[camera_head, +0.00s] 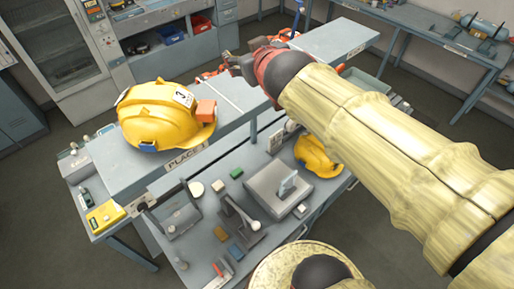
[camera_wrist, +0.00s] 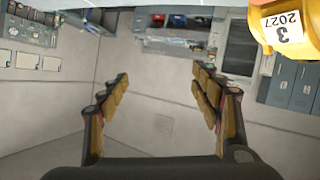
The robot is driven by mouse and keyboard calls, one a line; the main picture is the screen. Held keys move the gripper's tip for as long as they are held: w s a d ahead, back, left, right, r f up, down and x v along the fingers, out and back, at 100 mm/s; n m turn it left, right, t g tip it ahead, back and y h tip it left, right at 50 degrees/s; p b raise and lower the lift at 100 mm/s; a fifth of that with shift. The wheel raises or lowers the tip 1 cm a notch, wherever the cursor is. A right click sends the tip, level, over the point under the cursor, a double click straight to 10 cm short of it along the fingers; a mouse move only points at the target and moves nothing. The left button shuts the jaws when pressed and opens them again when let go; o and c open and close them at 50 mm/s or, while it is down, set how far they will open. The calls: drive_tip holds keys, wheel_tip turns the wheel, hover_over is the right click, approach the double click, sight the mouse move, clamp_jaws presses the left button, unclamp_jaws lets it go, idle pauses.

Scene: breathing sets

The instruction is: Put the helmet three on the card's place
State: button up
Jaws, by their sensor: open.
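Helmet three (camera_head: 158,122) is yellow, with a white label marked 3. It sits at the left of the raised grey shelf, above a "PLACE 1" label (camera_head: 185,158). Part of the helmet also shows at the top right of the wrist view (camera_wrist: 285,30), its label reading 3 and 2027. My gripper (camera_head: 236,62) is above the shelf, to the right of the helmet and apart from it. In the wrist view my gripper (camera_wrist: 162,82) is open, with nothing between its fingers. A small upright plate (camera_head: 288,184) stands on a grey block below; I cannot tell whether it is the card.
A second yellow helmet (camera_head: 317,157) lies on the lower bench, partly hidden by my arm. Several small tools and blocks crowd that bench. Another place label (camera_head: 356,50) marks the shelf's right part, which looks bare. A side bench (camera_head: 425,38) stands at the upper right.

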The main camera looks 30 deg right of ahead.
drive_tip(key=s+a+f+g+y, duration=0.1)
drive_tip(key=s+a+f+g, duration=0.2)
drive_tip(key=s+a+f, duration=0.2)
drive_tip(key=s+a+f+g+y, duration=0.2)
drive_tip(key=s+a+f+g, duration=0.2)
drive_tip(key=s+f, duration=0.6)
drive_tip(key=s, duration=0.5)
drive_tip(key=shift+s+a+f+g, duration=0.3)
drive_tip(key=shift+a+f, duration=0.05)
drive_tip(key=shift+f, duration=0.05)
drive_tip(key=shift+f, duration=0.15)
wheel_tip(320, 180, down, 28)
drive_tip(key=b, duration=2.8)
drive_tip(key=shift+f+b, duration=0.15)
drive_tip(key=shift+b, duration=0.15)
